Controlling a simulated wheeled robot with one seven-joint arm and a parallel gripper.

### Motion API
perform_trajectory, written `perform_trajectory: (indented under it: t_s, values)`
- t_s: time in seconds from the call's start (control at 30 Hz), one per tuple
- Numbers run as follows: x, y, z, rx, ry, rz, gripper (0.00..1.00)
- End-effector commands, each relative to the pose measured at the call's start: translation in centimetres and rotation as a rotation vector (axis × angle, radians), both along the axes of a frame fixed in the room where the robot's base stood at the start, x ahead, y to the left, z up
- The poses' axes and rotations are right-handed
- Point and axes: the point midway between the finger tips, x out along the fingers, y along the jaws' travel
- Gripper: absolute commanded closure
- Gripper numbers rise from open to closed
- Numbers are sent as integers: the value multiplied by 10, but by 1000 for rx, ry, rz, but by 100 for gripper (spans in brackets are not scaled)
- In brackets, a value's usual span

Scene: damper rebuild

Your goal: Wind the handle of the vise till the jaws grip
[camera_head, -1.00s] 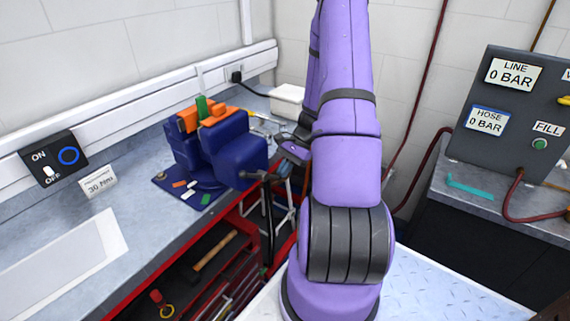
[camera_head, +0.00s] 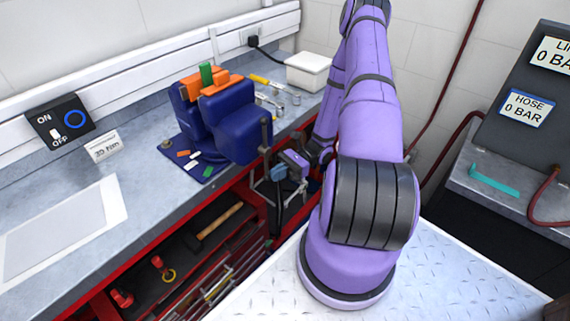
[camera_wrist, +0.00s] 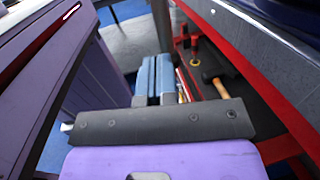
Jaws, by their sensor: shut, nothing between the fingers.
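The blue vise (camera_head: 240,135) stands on the bench corner, with two orange jaw pads (camera_head: 216,86) on top. A green piece (camera_head: 207,74) stands upright between the pads; I cannot tell whether both touch it. The vise's dark handle bar (camera_head: 266,134) is at its front, over the bench edge, with one end pointing up. My gripper (camera_head: 279,173) is beside the lower part of the handle; contact cannot be told. In the wrist view its blue fingers (camera_wrist: 154,78) are together with nothing between them. The handle is not clear in that view.
A red-framed shelf (camera_head: 160,270) with a hammer (camera_head: 219,221) is under the bench. A torque card (camera_head: 104,147) and an ON/OFF switch box (camera_head: 58,122) are at left. A white box (camera_head: 307,70) is behind the vise. A gauge panel (camera_head: 535,100) stands at right.

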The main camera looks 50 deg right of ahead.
Motion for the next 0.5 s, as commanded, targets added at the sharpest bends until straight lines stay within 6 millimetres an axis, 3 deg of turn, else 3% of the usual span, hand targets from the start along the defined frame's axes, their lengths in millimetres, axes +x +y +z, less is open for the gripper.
perform_trajectory:
  t_s: [0.4, 0.5]
  values:
    - [-3, 41, -3, 398, 32, 0, 100]
    - [-4, 49, 0, 430, 33, 2, 100]
